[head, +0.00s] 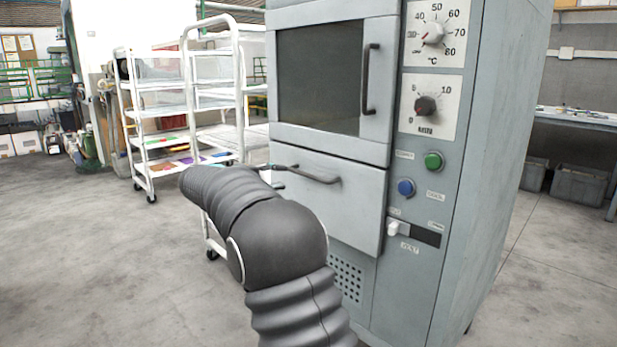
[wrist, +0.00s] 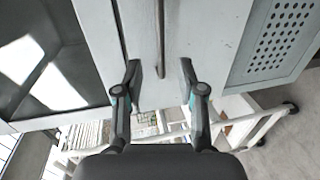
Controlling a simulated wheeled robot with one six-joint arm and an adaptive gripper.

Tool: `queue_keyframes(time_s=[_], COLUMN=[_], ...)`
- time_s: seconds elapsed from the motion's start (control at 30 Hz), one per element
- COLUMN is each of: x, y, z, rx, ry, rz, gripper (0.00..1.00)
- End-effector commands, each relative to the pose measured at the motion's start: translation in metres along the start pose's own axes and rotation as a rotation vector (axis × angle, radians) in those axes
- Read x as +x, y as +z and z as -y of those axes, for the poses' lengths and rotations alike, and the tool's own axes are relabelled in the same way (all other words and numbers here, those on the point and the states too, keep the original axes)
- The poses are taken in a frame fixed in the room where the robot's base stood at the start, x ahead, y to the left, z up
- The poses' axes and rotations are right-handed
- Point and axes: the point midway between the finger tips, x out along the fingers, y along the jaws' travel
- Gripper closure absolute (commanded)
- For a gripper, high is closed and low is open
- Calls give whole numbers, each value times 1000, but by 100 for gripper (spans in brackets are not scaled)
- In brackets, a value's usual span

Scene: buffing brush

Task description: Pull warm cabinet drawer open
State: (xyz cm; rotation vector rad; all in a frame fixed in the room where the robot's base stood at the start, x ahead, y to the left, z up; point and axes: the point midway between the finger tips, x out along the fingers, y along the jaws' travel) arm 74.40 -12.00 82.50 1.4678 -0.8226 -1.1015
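The grey warm cabinet (head: 335,20) stands right of centre in the head view, with a windowed door above and a plain drawer front (head: 350,205) below. The drawer's dark bar handle (head: 318,178) runs along its upper part. In the wrist view the handle (wrist: 160,35) appears as an upright bar against the pale drawer front (wrist: 205,30). My gripper (wrist: 160,70) is open, its two fingers on either side of the handle's line with gaps on both sides. I cannot tell how deep the handle sits between them. In the head view my arm mostly hides the gripper.
A white shelf trolley (head: 190,90) stands left of the cabinet, close behind my arm. The upper door has its own upright handle (head: 370,80). Dials, a green button (head: 433,160) and a blue button (head: 406,187) are right of the drawer. Floor at left is clear.

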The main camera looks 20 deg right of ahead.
Motion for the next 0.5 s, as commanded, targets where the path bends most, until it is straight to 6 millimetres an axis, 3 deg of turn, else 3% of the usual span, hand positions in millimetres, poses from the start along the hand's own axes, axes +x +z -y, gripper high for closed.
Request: queue_keyframes(time_s=[0.5], x=[94], y=[1], z=[0], rx=[0], ry=[-2], rz=[1], gripper=[61])
